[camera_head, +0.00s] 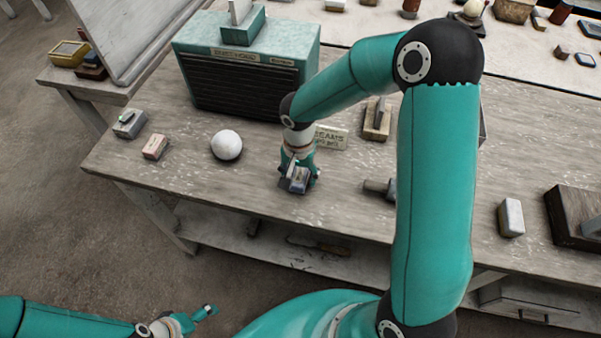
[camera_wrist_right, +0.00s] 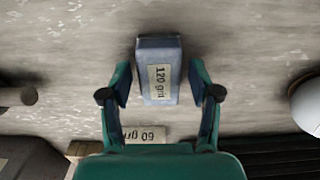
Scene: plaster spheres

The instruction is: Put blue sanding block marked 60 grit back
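A blue-grey sanding block (camera_head: 300,180) lies on the workbench below my right gripper (camera_head: 298,182). In the right wrist view, the block (camera_wrist_right: 159,70) bears a label that reads 120 grit. The fingers of my right gripper (camera_wrist_right: 161,84) are open on either side of it, with a gap on both sides. A small sign (camera_head: 331,137) stands behind the gripper; its lower line reads 60 grit in the wrist view (camera_wrist_right: 147,135). I see no block whose label reads 60 grit. My left gripper (camera_head: 207,311) is low at the left, away from the bench; its opening is unclear.
A white sphere (camera_head: 227,145), a reddish block (camera_head: 155,147) and a grey block (camera_head: 129,124) sit left on the bench (camera_head: 240,185). A teal heater-like box (camera_head: 245,75) stands behind. A pale block (camera_head: 511,217) and a dark box (camera_head: 568,205) are at the right.

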